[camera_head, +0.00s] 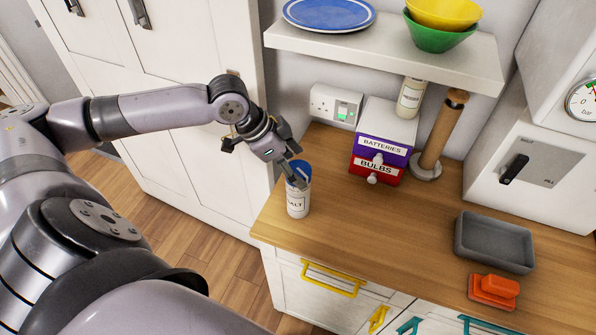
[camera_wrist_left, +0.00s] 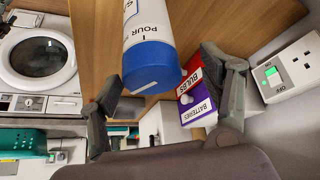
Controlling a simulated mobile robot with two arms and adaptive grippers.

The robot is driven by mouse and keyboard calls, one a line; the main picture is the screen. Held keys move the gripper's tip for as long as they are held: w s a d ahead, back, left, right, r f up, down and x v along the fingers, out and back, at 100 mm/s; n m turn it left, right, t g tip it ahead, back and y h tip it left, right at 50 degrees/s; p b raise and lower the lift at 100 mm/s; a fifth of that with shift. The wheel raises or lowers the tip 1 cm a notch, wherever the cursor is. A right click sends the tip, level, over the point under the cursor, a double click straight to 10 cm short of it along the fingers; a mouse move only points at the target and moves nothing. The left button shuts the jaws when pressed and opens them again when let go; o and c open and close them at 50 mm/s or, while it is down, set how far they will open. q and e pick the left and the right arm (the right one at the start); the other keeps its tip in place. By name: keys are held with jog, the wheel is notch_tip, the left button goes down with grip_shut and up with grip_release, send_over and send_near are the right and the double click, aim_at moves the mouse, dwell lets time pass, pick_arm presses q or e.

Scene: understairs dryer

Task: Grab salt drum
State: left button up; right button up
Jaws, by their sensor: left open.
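The salt drum (camera_head: 298,199) is a white cylinder with a blue top and a "SALT" label, upright near the left end of the wooden counter. My left gripper (camera_head: 290,163) is open and empty, reaching in over the drum's top from behind left; a finger hides part of the blue top. In the left wrist view, the drum (camera_wrist_left: 148,48) has its blue end towards me, between the two spread fingers of my left gripper (camera_wrist_left: 165,75), with gaps visible on both sides. My right gripper is not in view.
A purple "BATTERIES" and red "BULBS" drawer box (camera_head: 381,148) and a paper-roll holder (camera_head: 437,135) stand right of the drum. A shelf (camera_head: 400,52) with a blue plate and bowls overhangs. A grey tray (camera_head: 495,242) and orange object (camera_head: 493,290) lie farther right. The middle counter is clear.

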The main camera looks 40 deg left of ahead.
aim_at(298, 194)
pick_arm(q)
jog(key=x, duration=0.2)
jog(key=p+x, duration=0.1)
jog(key=x, duration=0.1)
jog(key=shift+s+d+f, duration=0.1)
jog(key=shift+s+d, duration=0.1)
jog(key=shift+d, duration=0.25)
jog(key=shift+w+f, duration=0.1)
jog(key=shift+f, duration=0.25)
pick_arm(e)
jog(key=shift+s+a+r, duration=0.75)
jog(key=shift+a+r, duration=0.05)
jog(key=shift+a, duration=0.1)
pick_arm(q)
jog(key=c, duration=0.6)
grip_shut()
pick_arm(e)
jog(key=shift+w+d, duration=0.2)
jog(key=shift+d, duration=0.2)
